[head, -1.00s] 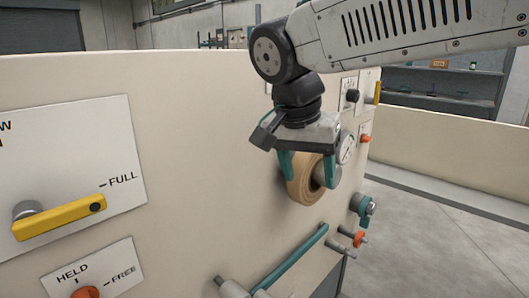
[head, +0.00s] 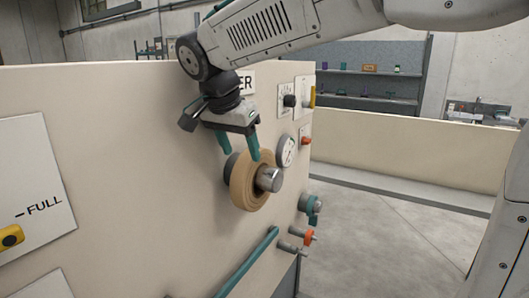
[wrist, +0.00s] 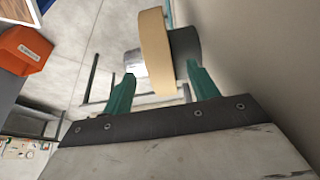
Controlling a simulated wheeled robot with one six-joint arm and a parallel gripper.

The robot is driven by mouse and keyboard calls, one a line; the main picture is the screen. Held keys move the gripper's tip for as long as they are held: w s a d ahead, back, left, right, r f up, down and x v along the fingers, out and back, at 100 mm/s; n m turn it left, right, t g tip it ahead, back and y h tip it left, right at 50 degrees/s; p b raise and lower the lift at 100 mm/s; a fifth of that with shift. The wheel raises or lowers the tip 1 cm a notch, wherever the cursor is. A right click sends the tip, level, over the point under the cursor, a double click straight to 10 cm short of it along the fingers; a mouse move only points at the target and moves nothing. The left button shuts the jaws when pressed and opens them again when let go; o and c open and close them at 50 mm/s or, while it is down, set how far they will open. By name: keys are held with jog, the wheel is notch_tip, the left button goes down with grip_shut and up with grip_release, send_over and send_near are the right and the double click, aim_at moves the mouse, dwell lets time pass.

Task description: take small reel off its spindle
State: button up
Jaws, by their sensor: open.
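The small reel (head: 247,188) is a tan ring on a short spindle (head: 270,179) that sticks out of the cream panel. The spindle's silver end shows in front of the reel, and a dark grey round part shows behind it. My gripper (head: 240,148) is open and empty, just above the reel, with its teal fingers pointing down. In the wrist view the reel (wrist: 156,50) lies beyond and between the two fingertips (wrist: 161,72). Whether a fingertip touches the reel cannot be told.
The cream panel (head: 130,150) stands close behind the reel. A gauge (head: 285,151) and knobs sit to its right. A long teal bar (head: 248,262) and small pegs (head: 290,246) lie below. Open floor (head: 370,200) is at the right.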

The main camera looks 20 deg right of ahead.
aim_at(266, 151)
jog(key=w+d, duration=0.1)
jog(key=d, duration=0.1)
jog(key=w+d, duration=0.4)
jog(key=d, duration=0.1)
jog(key=x, duration=0.3)
jog(key=shift+w+d+f, duration=0.2)
jog(key=shift+d+f, duration=0.05)
jog(key=shift+w+d+f, duration=0.15)
jog(key=shift+d+f, duration=0.05)
jog(key=shift+f, duration=0.45)
jog(key=shift+c, duration=0.3)
grip_shut()
jog(key=shift+d, duration=0.1)
